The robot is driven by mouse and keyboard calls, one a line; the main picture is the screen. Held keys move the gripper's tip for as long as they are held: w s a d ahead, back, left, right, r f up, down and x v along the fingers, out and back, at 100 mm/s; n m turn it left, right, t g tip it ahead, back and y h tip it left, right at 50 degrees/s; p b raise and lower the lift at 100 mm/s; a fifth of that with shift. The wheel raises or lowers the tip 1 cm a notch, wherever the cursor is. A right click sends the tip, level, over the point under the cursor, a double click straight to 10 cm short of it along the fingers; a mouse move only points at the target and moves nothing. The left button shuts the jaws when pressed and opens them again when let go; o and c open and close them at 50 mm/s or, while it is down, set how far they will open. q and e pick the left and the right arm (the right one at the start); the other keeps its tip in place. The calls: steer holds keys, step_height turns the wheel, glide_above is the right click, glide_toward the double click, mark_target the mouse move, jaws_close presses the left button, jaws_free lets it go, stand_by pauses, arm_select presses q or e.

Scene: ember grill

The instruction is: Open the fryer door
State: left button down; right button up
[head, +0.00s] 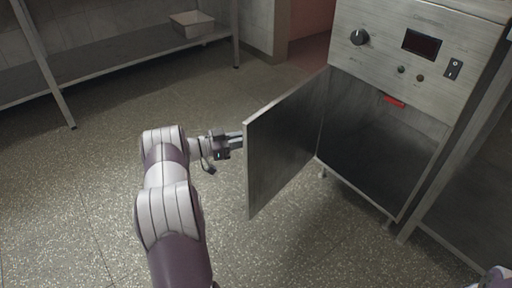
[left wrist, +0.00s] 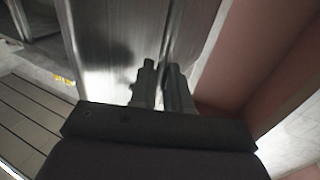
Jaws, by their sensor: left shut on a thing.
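The fryer (head: 420,70) stands at the right in the head view, a steel cabinet with a dark knob, a small display and switches. Its door (head: 285,145) is hinged at its left side and stands wide open, swung out toward the left. My left gripper (head: 240,141) is at the door's outer face near its free edge; the fingertips are hidden behind the panel. In the left wrist view the fingers (left wrist: 162,85) are close together at a thin upright metal part by the door. The handle itself is not clearly visible.
The open fryer shows a dark interior (head: 375,150) with a small red part (head: 394,102) at the top. A steel shelf table (head: 100,50) with a pale tray (head: 192,23) stands at the back left. The speckled floor around the door is clear.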

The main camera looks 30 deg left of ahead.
arm_select(q)
steer(key=shift+w+a+r, duration=0.1)
steer(key=shift+w+a, duration=0.15)
steer(key=shift+a, duration=0.15)
steer(key=c, duration=1.3)
jaws_free()
steer(key=shift+w+d, duration=0.1)
steer(key=shift+c, duration=0.2)
steer(key=shift+o, duration=0.2)
steer(key=shift+w+d, duration=0.15)
